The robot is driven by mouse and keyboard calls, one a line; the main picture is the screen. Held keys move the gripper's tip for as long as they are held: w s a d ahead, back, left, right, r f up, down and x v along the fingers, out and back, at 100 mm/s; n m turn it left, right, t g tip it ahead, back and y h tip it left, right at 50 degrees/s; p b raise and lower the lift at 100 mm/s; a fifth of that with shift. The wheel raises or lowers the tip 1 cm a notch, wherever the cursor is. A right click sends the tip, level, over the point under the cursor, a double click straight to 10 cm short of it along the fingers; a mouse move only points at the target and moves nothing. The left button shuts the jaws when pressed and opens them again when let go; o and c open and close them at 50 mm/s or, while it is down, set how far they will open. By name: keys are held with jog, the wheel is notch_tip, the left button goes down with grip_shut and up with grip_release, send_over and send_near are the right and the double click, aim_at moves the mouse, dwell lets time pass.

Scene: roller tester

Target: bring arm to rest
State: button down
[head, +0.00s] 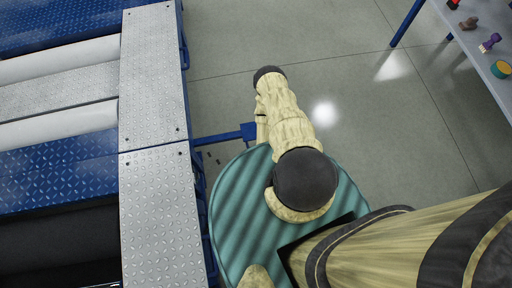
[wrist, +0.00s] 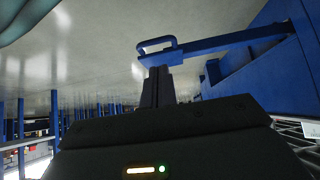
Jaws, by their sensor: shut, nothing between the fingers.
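My gripper (wrist: 158,84) shows in the wrist view as two dark fingers close together, shut and empty. It points toward a blue bar with a looped end (wrist: 160,47), which appears just beyond the fingertips; I cannot tell whether they touch. In the head view my arm (head: 290,125) reaches forward from above my green base. The gripper itself is not visible there, hidden under or behind the arm. The blue bar (head: 222,137) sticks out from the roller tester (head: 158,80) toward my arm.
The tester, with pale rollers (head: 60,62) and metal plates, stands close along the left of my base. A grey table (head: 476,42) with several small objects is at the upper right. The floor (head: 340,80) ahead and between them is clear.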

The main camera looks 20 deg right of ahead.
jog(key=shift+v, duration=0.85)
jog(key=shift+w+d+r, duration=0.1)
jog(key=shift+w+r, duration=0.05)
jog(key=shift+w, duration=0.1)
